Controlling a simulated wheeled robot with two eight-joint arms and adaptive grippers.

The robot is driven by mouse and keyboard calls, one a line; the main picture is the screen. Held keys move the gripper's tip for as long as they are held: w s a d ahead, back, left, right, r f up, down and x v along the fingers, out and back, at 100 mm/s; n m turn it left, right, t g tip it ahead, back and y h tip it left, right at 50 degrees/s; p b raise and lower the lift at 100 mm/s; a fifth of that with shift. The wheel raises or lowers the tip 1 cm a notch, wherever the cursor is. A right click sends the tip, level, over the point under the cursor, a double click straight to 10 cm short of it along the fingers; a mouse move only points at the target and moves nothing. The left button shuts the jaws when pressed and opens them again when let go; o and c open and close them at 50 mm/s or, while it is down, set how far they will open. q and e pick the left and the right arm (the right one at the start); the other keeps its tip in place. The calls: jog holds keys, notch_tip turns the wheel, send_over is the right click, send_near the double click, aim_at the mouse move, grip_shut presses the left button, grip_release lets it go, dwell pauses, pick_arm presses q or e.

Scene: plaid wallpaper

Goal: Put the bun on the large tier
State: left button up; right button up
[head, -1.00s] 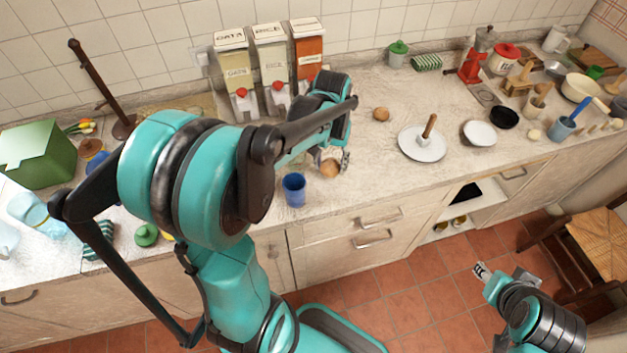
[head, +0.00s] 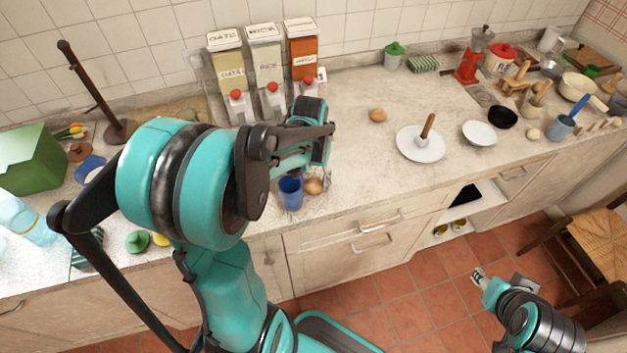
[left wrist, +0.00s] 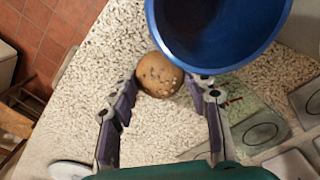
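A round speckled brown bun (head: 314,186) lies on the counter near its front edge, right beside the blue cup. It also shows in the left wrist view (left wrist: 159,76), at the fingertips, partly overlapped by the cup's rim. My left gripper (head: 323,176) is open there; in the left wrist view its fingers (left wrist: 163,88) stand apart on either side of the bun, not closed on it. The large tier (head: 407,149), a white plate with an upright wooden post, stands farther right on the counter. My right gripper (head: 479,276) hangs low over the floor; its finger opening is unclear.
The blue cup (head: 290,193) stands close to the left gripper. Another brown round item (head: 378,115) lies behind. A smaller white plate (head: 479,134) and a black bowl (head: 503,117) are right of the large tier. Dispensers (head: 265,65) stand behind; counter between bun and tier is clear.

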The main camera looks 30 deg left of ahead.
pick_arm(q)
jog(key=shift+o, duration=0.8)
